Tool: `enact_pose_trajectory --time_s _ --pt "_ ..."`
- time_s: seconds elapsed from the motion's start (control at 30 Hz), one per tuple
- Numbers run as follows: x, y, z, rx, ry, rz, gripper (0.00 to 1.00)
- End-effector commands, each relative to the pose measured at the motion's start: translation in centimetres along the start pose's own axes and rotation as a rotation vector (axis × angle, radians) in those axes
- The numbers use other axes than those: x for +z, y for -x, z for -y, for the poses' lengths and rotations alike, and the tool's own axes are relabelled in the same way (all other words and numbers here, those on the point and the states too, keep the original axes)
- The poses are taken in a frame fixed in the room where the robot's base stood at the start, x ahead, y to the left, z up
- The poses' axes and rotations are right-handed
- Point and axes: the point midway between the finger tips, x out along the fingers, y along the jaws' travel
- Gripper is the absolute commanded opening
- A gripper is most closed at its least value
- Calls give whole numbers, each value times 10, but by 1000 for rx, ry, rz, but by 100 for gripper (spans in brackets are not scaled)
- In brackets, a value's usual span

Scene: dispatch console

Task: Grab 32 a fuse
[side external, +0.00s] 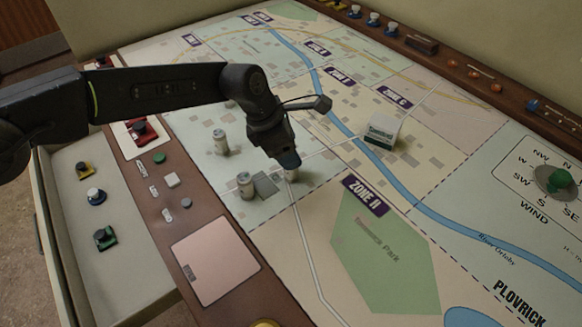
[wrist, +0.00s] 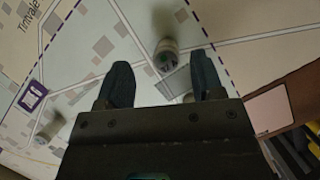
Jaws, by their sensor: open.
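Small whitish cylinders stand on the map board; no marking on them is readable and I cannot tell which, if any, is the fuse. In the side view, one cylinder (side external: 220,142) stands at the left and another (side external: 245,187) stands nearer. A third (side external: 291,175) is partly hidden by my gripper (side external: 289,161), which points down over it. In the wrist view, one cylinder (wrist: 166,55) shows between and just beyond the fingertips of my gripper (wrist: 163,70). Another (wrist: 45,131) is at lower left. The fingers are apart, with nothing held between them.
A white block-like building (side external: 383,129) stands right of my gripper on the map (side external: 320,220). Left are a pink pad (side external: 216,259), a red item (side external: 140,131) and an open drawer (side external: 75,225) with several small pieces. Zone D and the park area are clear.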

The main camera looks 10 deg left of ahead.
Motion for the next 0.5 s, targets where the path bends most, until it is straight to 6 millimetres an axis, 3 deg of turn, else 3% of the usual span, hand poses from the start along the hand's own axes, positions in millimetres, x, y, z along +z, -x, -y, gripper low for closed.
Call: enact_pose_trajectory --time_s 0.27,0.5 --pt "-3 -17 2 -1 0 -1 61" --pt "-13 -50 7 -2 -1 -1 61"
